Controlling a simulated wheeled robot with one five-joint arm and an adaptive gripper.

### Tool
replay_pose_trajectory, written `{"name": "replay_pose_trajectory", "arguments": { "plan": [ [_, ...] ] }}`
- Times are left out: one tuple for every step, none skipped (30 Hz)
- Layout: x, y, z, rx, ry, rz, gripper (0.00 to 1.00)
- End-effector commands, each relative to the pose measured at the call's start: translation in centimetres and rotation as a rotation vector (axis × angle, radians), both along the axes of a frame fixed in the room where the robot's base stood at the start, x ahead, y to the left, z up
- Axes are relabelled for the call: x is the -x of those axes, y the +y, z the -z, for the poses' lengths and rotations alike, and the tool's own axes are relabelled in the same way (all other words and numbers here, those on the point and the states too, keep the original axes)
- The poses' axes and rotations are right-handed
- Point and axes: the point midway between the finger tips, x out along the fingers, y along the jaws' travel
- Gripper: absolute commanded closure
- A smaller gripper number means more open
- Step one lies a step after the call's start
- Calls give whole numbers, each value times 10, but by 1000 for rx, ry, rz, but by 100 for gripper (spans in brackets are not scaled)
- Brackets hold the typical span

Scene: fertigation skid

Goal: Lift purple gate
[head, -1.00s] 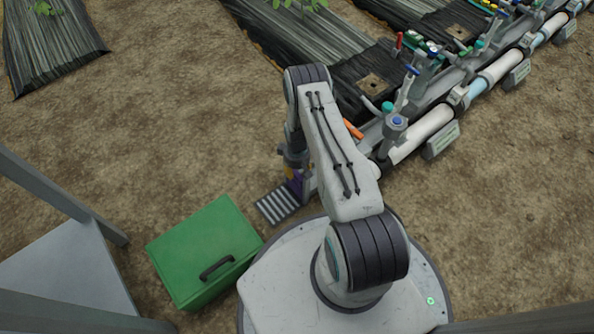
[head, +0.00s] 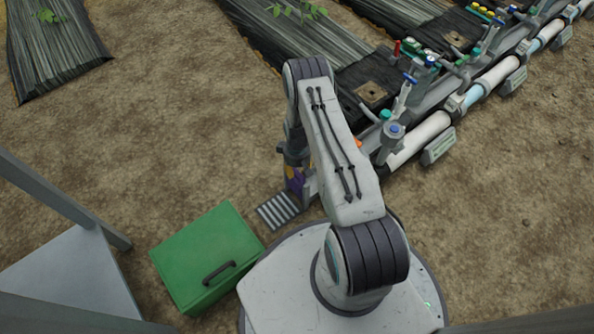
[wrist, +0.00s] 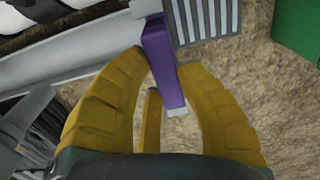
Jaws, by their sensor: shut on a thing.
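The purple gate (wrist: 160,62) is a narrow purple piece beside a grey rail in the wrist view, with a small pale tip at its lower end. My gripper (wrist: 161,68) has yellow fingers on both sides of it and is shut on it. In the head view only a small purple patch of the gate (head: 294,183) shows beside my arm, at the near end of the skid. My arm hides most of the gripper there.
A slatted grey grate (head: 278,211) lies next to the gate. A green box (head: 205,250) with a dark handle stands to its left. The pipe manifold (head: 418,138) with several valves runs to the upper right. Bare soil is open at left.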

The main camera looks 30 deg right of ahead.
Motion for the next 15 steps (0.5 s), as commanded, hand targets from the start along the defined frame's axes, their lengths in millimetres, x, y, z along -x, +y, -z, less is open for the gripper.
{"name": "replay_pose_trajectory", "arguments": {
  "plan": [
    [-1,0,0,1,-2,-1,100],
    [-1,0,0,1,-2,-1,68],
    [-1,0,0,1,-2,-1,64],
    [-1,0,0,1,-2,-1,62],
    [-1,0,1,1,-2,-1,59],
    [-1,0,1,1,-2,-1,56],
    [-1,0,1,1,-2,-1,53],
    [-1,0,1,1,-1,-1,50],
    [0,0,1,1,-1,-1,47],
    [0,0,1,1,-1,-1,44],
    [0,0,1,1,-1,0,42],
    [0,0,1,0,-1,0,42],
    [0,0,1,0,-1,0,42],
    [0,0,1,0,-1,0,42],
    [0,0,1,0,-1,0,42]
  ]
}}
